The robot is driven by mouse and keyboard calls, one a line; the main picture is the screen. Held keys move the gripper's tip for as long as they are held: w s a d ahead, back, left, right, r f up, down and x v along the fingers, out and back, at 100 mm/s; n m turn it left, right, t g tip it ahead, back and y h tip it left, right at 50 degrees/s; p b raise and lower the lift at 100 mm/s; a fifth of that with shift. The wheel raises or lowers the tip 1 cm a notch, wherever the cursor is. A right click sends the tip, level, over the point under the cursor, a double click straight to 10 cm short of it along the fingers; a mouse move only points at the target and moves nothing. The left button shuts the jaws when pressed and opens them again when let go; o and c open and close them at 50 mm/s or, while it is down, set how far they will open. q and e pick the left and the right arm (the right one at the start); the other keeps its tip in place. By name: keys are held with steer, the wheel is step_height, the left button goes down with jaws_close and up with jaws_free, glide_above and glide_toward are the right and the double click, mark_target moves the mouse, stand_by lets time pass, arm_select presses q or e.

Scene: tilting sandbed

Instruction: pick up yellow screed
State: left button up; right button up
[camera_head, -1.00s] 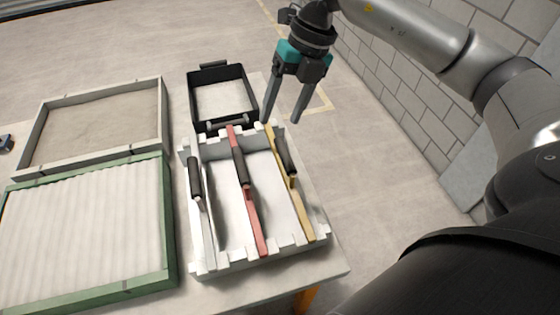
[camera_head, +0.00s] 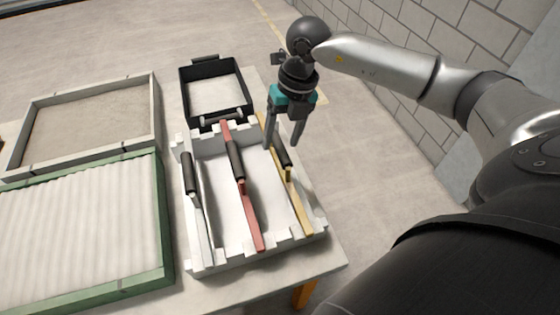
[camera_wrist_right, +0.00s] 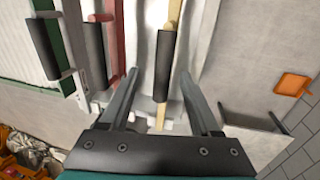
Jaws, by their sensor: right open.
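The yellow screed (camera_head: 297,200) lies across the right side of a white notched rack (camera_head: 222,262), with its black handle (camera_head: 281,152) on top. My right gripper (camera_head: 282,146) is open and empty, above the far end of the yellow screed near its handle. In the right wrist view the black handle (camera_wrist_right: 165,66) of the yellow screed shows between the two spread fingers of the right gripper (camera_wrist_right: 163,88), beyond their tips. I cannot tell the exact height gap. My left gripper is not in view.
A red screed (camera_head: 251,215) and a white-grey screed (camera_head: 202,225) lie beside it in the same rack. A black tray (camera_head: 184,92) stands behind the rack. A green-framed bed (camera_head: 166,225) and a grey-framed sandbed (camera_head: 155,115) stand to the left. A brick wall (camera_head: 425,70) is at right.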

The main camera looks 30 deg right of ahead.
mark_target(281, 145)
steer(key=f, duration=0.4)
steer(key=shift+w+a+f, duration=0.1)
steer(key=shift+w+a, duration=0.05)
steer(key=shift+a, duration=0.05)
jaws_close()
stand_by(0.4)
